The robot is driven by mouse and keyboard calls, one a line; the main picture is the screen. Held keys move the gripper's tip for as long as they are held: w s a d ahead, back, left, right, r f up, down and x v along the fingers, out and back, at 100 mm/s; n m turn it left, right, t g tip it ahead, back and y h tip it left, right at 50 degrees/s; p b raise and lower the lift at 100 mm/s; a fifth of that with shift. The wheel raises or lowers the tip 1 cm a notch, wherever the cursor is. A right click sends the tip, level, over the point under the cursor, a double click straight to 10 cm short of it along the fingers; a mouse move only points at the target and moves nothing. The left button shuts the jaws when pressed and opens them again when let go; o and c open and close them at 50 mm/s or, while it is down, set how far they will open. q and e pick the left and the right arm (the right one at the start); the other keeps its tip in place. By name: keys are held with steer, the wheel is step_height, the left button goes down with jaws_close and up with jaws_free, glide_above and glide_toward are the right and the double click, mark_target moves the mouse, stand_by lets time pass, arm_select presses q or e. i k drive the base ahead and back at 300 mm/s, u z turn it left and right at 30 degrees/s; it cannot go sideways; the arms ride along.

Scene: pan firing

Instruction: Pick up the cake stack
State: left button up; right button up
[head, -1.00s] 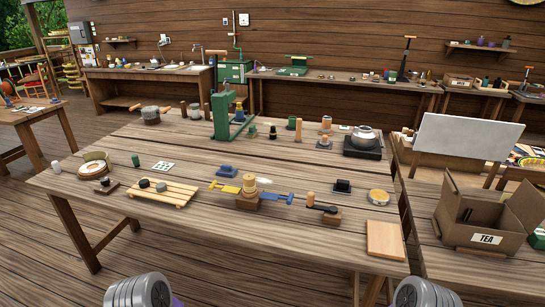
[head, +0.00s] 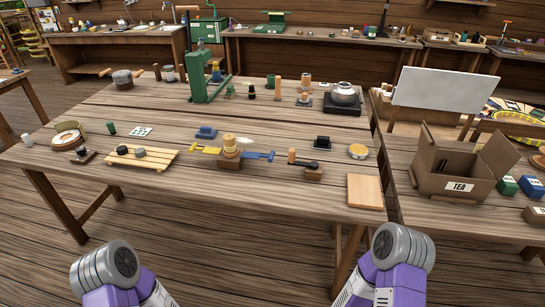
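What looks like the cake stack is a small pile of pale yellow round pieces (head: 230,142) near the front middle of the table. It stands upright on a brown wooden block (head: 229,161). A yellow tool (head: 206,150) lies at its left and a blue tool (head: 258,155) at its right. Both my arms show only as grey and purple links at the bottom edge, well short of the table. Neither gripper is in the picture.
The wooden table (head: 70,184) holds a slatted board (head: 145,160) at left, a green press (head: 205,75) behind, and a dark block with a wooden-handled tool (head: 306,168) and flat board (head: 364,191) at right.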

mark_target(229, 139)
steer(key=z, duration=0.4)
steer(key=k, duration=0.35)
steer(key=u, duration=1.45)
steer(key=i, duration=1.45)
steer(key=z, duration=0.95)
